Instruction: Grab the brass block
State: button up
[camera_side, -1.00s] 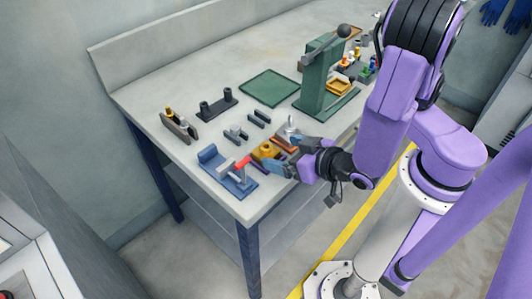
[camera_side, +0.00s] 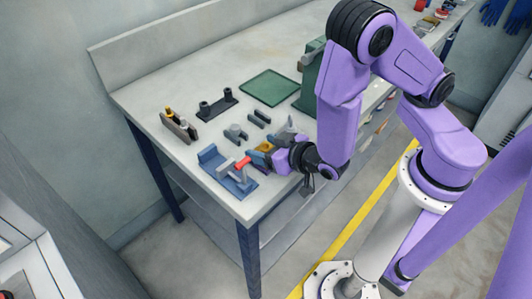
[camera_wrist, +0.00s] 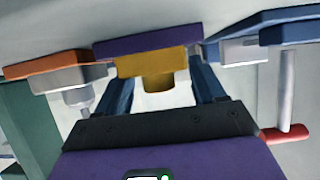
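The brass block (camera_side: 265,146) is near the bench's front edge and partly hidden behind my gripper in the side view. In the wrist view the brass block (camera_wrist: 150,66) is a yellow stepped piece against a purple base (camera_wrist: 145,40). My gripper (camera_side: 268,152) is low at the block. Its two blue fingers (camera_wrist: 160,85) are spread, one on each side of the block in the wrist view. They look open, with a narrow gap on the right side; contact on the left side is unclear.
A blue vise-like fixture (camera_side: 228,176) with a red handle (camera_side: 243,163) stands close at the left. An orange base with a grey piece (camera_wrist: 70,75) is on the block's other side. A green press (camera_side: 310,78) and green mat (camera_side: 270,87) are behind.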

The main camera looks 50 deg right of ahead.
jog(key=c, duration=1)
